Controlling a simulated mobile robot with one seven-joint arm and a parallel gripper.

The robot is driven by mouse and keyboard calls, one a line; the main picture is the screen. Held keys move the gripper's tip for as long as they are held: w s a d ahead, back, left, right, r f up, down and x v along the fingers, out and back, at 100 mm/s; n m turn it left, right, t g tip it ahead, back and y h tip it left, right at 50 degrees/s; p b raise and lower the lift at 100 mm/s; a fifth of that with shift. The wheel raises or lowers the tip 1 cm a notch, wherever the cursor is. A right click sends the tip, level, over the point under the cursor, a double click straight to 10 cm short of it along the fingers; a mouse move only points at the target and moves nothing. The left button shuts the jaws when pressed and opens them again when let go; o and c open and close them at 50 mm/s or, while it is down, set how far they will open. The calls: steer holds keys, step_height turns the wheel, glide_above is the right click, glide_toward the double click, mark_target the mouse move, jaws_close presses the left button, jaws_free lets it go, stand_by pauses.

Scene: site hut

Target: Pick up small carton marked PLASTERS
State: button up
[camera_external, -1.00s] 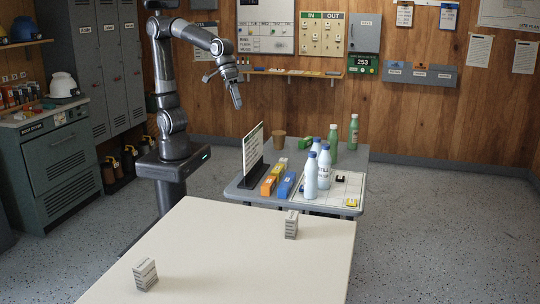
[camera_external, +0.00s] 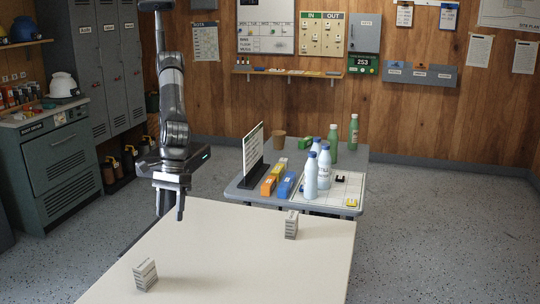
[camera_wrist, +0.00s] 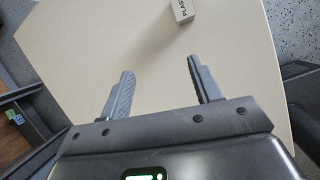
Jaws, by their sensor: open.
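My gripper (camera_external: 170,207) points down by the table's back left corner, behind and apart from both cartons. In the wrist view its fingers (camera_wrist: 162,86) are spread with nothing between them.
The cream table is bare between the two cartons. Cabinets (camera_external: 60,165) stand at the left.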

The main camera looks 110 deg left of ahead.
steer(key=n, duration=0.2)
glide_toward(144, 262)
steer(key=shift+w+d+f+g, duration=0.15)
steer(key=shift+d+f+g, duration=0.15)
steer(key=shift+d+f, duration=0.4)
steer(key=x, duration=0.4)
steer(key=shift+d+f, duration=0.1)
steer(key=shift+f, duration=0.25)
steer(key=shift+a+x, duration=0.2)
steer(key=shift+x, duration=1.3)
steer(key=shift+a+x, duration=0.25)
steer(key=shift+x, duration=1.2)
steer(key=shift+f, duration=0.15)
steer(key=c, duration=1.1)
